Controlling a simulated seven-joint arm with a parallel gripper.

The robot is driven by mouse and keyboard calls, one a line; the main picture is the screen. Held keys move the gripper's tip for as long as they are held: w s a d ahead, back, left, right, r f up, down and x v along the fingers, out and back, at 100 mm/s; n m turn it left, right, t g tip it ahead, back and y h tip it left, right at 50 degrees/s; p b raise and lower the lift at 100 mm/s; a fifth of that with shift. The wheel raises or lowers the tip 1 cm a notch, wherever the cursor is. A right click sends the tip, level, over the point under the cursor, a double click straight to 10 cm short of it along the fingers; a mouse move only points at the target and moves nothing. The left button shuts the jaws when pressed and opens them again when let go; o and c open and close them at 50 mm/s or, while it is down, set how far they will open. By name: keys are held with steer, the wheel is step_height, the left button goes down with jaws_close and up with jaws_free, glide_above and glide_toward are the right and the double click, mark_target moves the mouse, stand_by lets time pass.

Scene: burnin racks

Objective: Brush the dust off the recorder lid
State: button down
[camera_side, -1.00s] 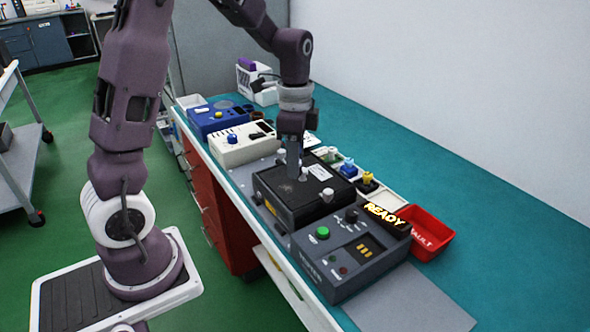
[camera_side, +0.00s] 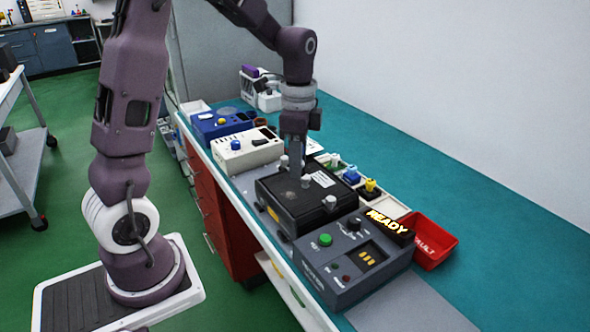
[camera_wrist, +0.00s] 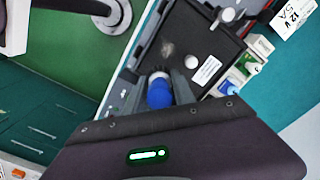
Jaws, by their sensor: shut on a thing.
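The recorder is a black box with a flat black lid (camera_side: 325,203), a white label and pale round knobs at its edges. In the wrist view the lid (camera_wrist: 190,30) shows a faint grey dust patch (camera_wrist: 167,48). My gripper (camera_side: 297,172) points down over the rear part of the lid. In the wrist view its fingers (camera_wrist: 160,88) are shut on a blue piece with a pale end (camera_wrist: 158,94), which looks like the brush. Its tip is hidden, so I cannot tell whether it touches the lid.
A grey control box (camera_side: 350,268) with a lit READY sign (camera_side: 388,222) stands in front of the recorder. A red bin (camera_side: 432,243) is to its right. White (camera_side: 247,150) and blue (camera_side: 217,124) units stand behind. Teal bench is clear at right.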

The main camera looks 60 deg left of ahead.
mark_target(298, 202)
steer(key=shift+f, duration=0.15)
steer(key=shift+f, duration=3.65)
steer(key=shift+a+f, duration=0.2)
steer(key=shift+a, duration=1.7)
steer(key=shift+d, duration=1.95)
steer(key=shift+r, duration=4.05)
